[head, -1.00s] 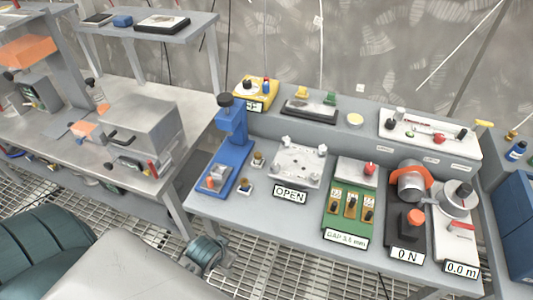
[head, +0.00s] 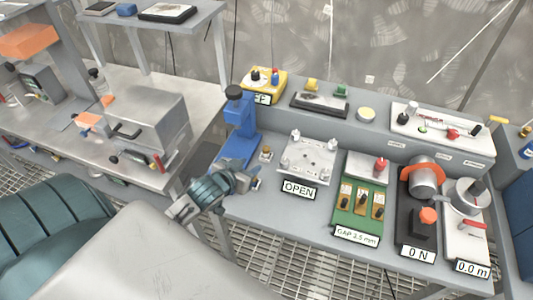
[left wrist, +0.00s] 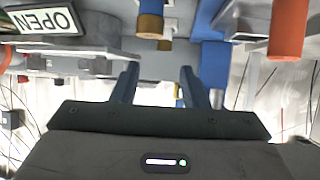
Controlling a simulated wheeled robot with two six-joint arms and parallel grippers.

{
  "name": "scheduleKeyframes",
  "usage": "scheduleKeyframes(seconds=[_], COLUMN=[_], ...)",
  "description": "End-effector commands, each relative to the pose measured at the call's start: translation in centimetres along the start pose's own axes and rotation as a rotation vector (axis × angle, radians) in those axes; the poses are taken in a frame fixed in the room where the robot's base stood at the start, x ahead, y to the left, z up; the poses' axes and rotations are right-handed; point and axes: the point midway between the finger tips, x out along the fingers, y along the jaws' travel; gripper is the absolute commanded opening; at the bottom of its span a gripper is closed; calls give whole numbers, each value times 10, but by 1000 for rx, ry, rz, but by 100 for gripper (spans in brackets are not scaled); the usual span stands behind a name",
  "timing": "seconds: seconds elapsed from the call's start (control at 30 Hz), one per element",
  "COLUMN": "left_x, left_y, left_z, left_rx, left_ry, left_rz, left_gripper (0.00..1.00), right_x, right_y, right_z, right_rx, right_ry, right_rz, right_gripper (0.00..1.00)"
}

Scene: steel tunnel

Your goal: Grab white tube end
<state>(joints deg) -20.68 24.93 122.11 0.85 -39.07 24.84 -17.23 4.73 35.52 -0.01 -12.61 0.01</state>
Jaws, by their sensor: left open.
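My left gripper (head: 246,181) is over the front left edge of the workbench, near the foot of the blue press (head: 240,130). In the left wrist view its two fingers (left wrist: 158,88) are apart, with nothing held between them. A thin white tube-like line (head: 465,45) runs diagonally across the back wall at upper right, far from the gripper. I cannot tell whether it is the task's tube, and no clear white tube end shows near the fingers. My right gripper is not in view.
On the workbench (head: 285,225), the OPEN sign (head: 298,189) and clamp plate (head: 307,158) are right of the gripper. A green gap board (head: 350,212) and a motor (head: 424,180) stand farther right. A brass-topped part (left wrist: 150,25) shows beyond the fingers.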

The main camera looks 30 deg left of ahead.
Motion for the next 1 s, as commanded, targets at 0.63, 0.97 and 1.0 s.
scheduleKeyframes(seconds=[0.63, 0.97, 1.0], left_x=[68, 107, 109], left_y=[-5, -10, -10], left_z=[-11, -12, -11], left_rx=[-7, -7, -7], left_ry=[26, 25, 24], left_rz=[7, 7, 7], left_gripper=[40, 40, 40], right_x=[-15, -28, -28], right_y=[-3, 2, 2], right_z=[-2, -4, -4], right_rx=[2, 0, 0], right_ry=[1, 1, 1], right_rz=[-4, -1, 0], right_gripper=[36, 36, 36])
